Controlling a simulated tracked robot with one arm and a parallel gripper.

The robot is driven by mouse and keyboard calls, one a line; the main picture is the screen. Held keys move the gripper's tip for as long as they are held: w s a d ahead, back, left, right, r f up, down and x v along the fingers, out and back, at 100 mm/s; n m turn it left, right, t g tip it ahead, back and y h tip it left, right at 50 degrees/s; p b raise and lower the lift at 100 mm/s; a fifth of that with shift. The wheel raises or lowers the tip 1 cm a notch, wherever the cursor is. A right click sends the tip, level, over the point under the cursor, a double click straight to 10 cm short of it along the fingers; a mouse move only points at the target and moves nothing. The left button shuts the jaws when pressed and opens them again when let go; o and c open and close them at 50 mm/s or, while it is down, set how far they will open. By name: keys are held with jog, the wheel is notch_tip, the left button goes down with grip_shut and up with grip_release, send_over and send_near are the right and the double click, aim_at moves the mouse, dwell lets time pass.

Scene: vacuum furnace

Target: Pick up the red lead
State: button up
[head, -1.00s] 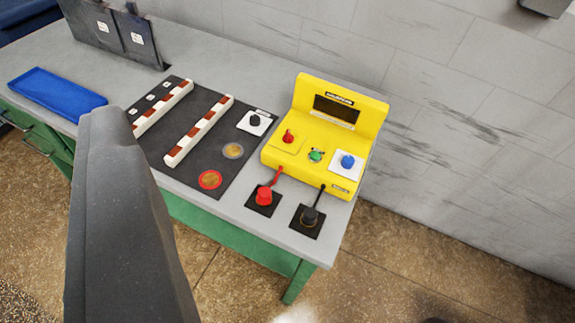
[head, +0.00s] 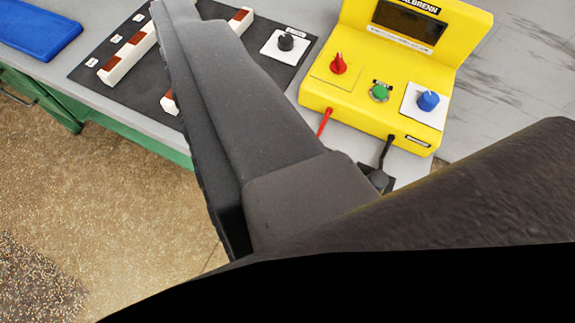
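The red lead (head: 324,122) comes out of the front of the yellow instrument (head: 370,108) in the head view. My gripper fills the middle of the view and reaches up to the top left, across the bench. It covers the front bench edge near the lead. I cannot tell whether it touches the lead or how far its fingers are apart.
A black lead (head: 387,150) lies right of the red one, its plug partly hidden. The instrument has a red knob (head: 338,64), a green button (head: 380,92) and a blue knob (head: 428,100). A black mat (head: 120,75) with striped bars and a blue tray (head: 35,30) lie left.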

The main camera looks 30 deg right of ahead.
jog(key=w+d+f+m+g+h+b, duration=0.15)
jog(key=d+f, duration=0.35)
jog(key=f, duration=0.6)
jog(key=d+f+m+h+b, duration=0.15)
jog(key=d+f, duration=0.25)
jog(key=f, duration=0.8)
jog(key=w+d+f+m+g+h+b, duration=0.1)
jog(key=d+f+h+b, duration=0.3)
jog(key=f, duration=0.7)
jog(key=shift+y, duration=0.8)
jog(key=x, duration=0.8)
jog(key=shift+s+d+f, duration=0.15)
jog(key=shift+d+f, duration=0.1)
jog(key=shift+d, duration=0.15)
jog(key=b+x, duration=0.2)
jog(key=x, duration=0.2)
jog(key=shift+d+f, duration=0.15)
jog(key=shift+d, duration=0.1)
jog(key=shift+w+d+f, duration=0.1)
jog(key=shift+w+d, duration=0.05)
jog(key=shift+w, duration=0.25)
jog(key=c, duration=1.2)
